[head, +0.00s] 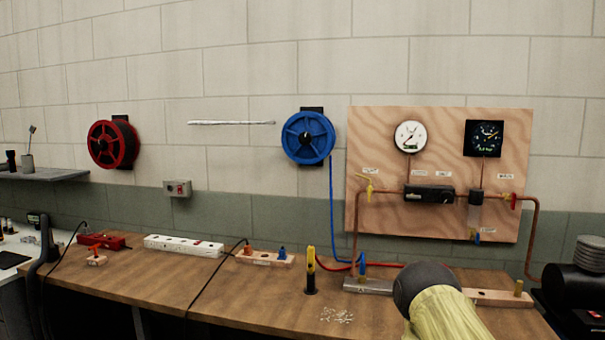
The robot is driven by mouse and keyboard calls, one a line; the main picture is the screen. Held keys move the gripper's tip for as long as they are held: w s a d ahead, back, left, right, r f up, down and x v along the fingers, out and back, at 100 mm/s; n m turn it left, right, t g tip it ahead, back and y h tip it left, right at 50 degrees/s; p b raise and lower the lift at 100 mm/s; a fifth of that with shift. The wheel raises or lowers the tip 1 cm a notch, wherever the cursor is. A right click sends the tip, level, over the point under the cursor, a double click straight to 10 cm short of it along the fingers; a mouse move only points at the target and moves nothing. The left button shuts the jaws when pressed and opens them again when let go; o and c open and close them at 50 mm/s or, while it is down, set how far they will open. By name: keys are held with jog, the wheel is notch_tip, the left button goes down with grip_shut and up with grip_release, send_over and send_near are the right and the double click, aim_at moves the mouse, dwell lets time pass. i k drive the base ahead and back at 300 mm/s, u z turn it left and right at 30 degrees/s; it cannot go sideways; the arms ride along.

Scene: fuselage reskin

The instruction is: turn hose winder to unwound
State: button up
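A blue reel (308,137) is mounted on the block wall left of the wooden gauge board, with a dark hub at its centre. A blue hose (333,205) hangs from its right side down to the bench. A red reel (112,144) with dark line on it hangs further left on the wall. Which of the two the task calls the hose winder is not labelled. My gripper is not in view. A dark rounded part with a pale yellow sleeve at the lower right looks like part of my arm, well below the blue reel.
The wooden bench (140,282) carries a white power strip (183,245), wooden blocks with plugs and a yellow-black upright tool (311,270). The gauge board (440,225) holds copper pipes and valves. The wall between the reels holds a white rod (230,123) and a switch box (178,188).

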aim_at(305, 139)
jog(key=u, duration=1.5)
jog(key=i, duration=2.25)
jog(key=z, duration=2.3)
